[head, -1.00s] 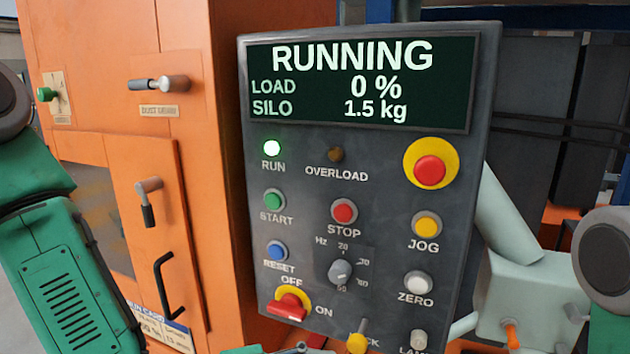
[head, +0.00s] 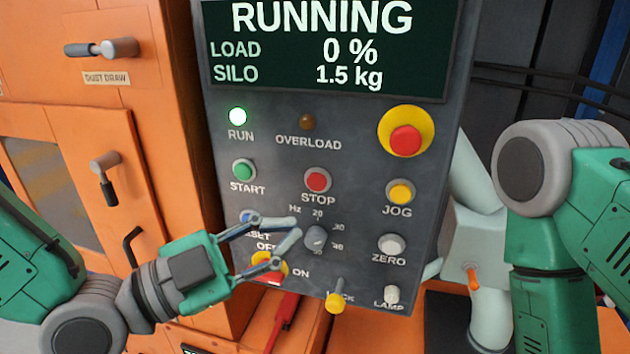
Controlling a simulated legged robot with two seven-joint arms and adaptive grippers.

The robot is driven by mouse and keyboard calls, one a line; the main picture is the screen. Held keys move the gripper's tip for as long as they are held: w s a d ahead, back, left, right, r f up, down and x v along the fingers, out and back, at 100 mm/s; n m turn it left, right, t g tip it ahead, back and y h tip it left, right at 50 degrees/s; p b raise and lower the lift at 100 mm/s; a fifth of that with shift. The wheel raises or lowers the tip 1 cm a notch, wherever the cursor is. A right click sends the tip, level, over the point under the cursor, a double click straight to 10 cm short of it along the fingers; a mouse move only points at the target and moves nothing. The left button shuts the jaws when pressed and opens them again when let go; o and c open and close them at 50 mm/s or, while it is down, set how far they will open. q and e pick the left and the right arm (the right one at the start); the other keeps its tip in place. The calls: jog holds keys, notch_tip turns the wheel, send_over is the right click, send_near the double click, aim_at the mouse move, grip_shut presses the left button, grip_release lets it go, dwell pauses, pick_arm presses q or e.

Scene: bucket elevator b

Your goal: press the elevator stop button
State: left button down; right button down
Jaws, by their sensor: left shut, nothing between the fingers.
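The stop button (head: 318,180) is a round red button in the middle of the grey control panel (head: 300,158), with the label STOP under it. The panel's display (head: 330,50) reads RUNNING, load 0 %, silo 1.5 kg, and the green RUN lamp (head: 237,117) is lit. My left gripper (head: 297,229) is shut and empty in front of the panel, below and slightly left of the stop button. It partly covers the blue reset button (head: 248,216) and the OFF/ON switch (head: 268,262). My right gripper is out of view; only my right arm shows at the right.
The green start button (head: 243,170) is left of stop. The yellow jog button (head: 400,192) and a large red button on yellow (head: 405,140) are at the right. The frequency knob (head: 316,238) is just beside my left fingertips. An orange cabinet (head: 150,110) stands left.

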aim_at(305, 197)
pick_arm(q)
jog(key=w+d, duration=0.1)
jog(key=w, duration=0.1)
jog(key=w+d, duration=0.1)
jog(key=w, duration=0.2)
jog(key=w+d, duration=0.1)
jog(key=w, duration=0.1)
jog(key=shift+w+d+p, duration=0.25)
jog(key=shift+d+p, duration=0.05)
jog(key=shift+d, duration=0.05)
jog(key=shift+w+a, duration=0.2)
jog(key=shift+a, duration=0.1)
jog(key=shift+d, duration=0.2)
jog(key=shift+a, duration=0.5)
